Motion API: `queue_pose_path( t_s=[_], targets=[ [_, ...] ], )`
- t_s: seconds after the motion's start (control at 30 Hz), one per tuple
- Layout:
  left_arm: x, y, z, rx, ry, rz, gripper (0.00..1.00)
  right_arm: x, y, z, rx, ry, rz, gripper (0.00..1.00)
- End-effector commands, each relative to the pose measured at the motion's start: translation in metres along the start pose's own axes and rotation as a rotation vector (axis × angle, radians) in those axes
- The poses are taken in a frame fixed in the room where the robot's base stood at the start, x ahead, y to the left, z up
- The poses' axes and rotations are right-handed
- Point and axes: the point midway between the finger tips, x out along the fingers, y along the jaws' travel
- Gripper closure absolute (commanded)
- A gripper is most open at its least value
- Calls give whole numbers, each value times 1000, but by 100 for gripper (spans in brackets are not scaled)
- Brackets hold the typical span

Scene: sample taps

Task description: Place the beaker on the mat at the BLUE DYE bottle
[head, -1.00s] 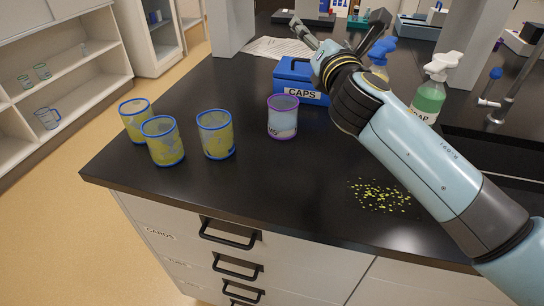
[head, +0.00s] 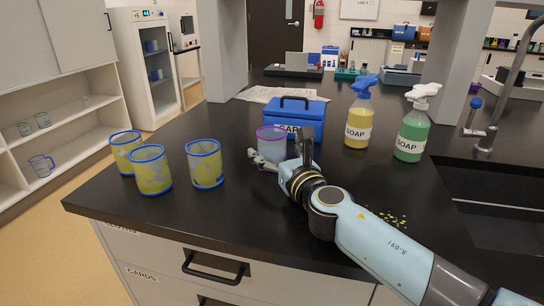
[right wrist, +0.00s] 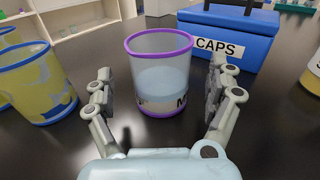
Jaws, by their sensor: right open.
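A clear beaker with a purple rim (head: 270,143), holding pale bluish contents, stands upright on the black bench. In the right wrist view this beaker (right wrist: 160,66) is between and just beyond my open fingers, with lettering low on its side, only partly readable. My right gripper (head: 281,152) is open and low at the beaker; in the right wrist view the gripper (right wrist: 160,85) shows a finger to each side, with no clear contact. Three blue-rimmed beakers with yellow contents, one of them the nearest beaker (head: 151,171), stand to the left. I make out no mat or BLUE DYE bottle.
A blue CAPS box (head: 297,112) stands close behind the beaker. A yellow soap bottle (head: 358,120) and a green soap bottle (head: 411,130) stand to the right, near the sink (head: 490,215). Yellow bits (head: 388,218) lie by my right arm. Papers (head: 270,94) lie behind the box.

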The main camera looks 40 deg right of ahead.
Motion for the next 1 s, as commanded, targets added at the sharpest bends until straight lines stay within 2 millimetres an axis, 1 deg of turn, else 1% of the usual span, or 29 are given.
queue_pose_path(
  t_s=[0.03, 0.13, 0.23, 0.43, 0.9, 0.93, 0.97, 1.0],
  targets=[
    [1, 0, 1, 0, -2, 0, 60, 9, 0, -1, -1, -2, 0, 11],
    [1, 0, 0, 0, -1, 0, 60, 21, 0, 0, 0, -1, 0, 11],
    [2, 0, -4, 0, 6, -1, 60, 26, 0, -1, 0, 0, 0, 11],
    [2, -1, -16, -1, 24, -1, 60, 26, 0, -1, 0, 0, 0, 11],
    [2, -2, -11, 0, 17, -2, 60, 26, 0, -1, 0, 0, 0, 72],
    [2, -2, -11, 0, 16, -2, 60, 26, 0, -1, 0, 0, 0, 75],
    [2, -2, -10, 0, 15, -2, 60, 26, 0, 0, 0, -1, 0, 80],
    [2, -2, -10, 0, 15, -2, 60, 26, 0, 0, 0, -1, 0, 81]
  ],
)
